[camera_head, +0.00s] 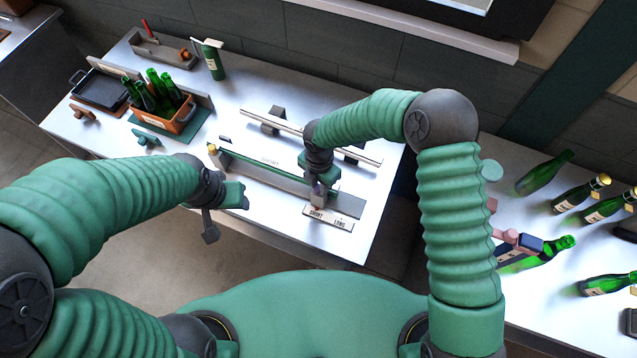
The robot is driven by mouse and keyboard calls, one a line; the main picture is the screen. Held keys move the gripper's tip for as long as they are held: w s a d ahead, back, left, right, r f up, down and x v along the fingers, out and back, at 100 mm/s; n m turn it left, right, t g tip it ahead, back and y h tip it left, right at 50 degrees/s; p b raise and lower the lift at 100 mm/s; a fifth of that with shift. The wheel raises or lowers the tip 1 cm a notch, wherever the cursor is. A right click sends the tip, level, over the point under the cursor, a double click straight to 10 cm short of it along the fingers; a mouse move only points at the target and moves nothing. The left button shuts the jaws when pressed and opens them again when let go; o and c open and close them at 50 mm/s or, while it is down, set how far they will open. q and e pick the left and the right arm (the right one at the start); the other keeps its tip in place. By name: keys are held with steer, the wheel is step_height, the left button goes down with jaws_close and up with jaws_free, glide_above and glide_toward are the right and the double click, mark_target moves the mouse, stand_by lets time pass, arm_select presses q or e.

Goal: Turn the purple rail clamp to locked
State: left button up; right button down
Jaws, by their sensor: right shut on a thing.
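The purple rail clamp (318,188) shows only as a small purple patch under my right gripper, at the right part of the long rail fixture (262,172). My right gripper (318,194) points down and is shut on the clamp, covering most of it. Whether the clamp stands at locked cannot be read. A plate marked SHORT and LONG (328,218) lies just in front of it. My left gripper (232,205) hangs near the table's front edge, left of the fixture and away from the clamp; its jaw opening is unclear.
A second rail (262,122) runs behind the fixture. An orange crate of green bottles (176,122), a dark tray (100,90), a grey toolbox (165,52) and a green canister (214,62) stand at left. Several bottles stand or lie on the right table (545,290).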

steer(key=shift+w+r, duration=0.15)
steer(key=shift+w, duration=0.1)
steer(key=c, duration=1.4)
jaws_free()
steer(key=shift+o, duration=1.1)
steer(key=shift+s+d, duration=0.1)
step_height(320, 180, up, 16)
steer(key=b, duration=0.3)
steer(key=shift+r, duration=0.25)
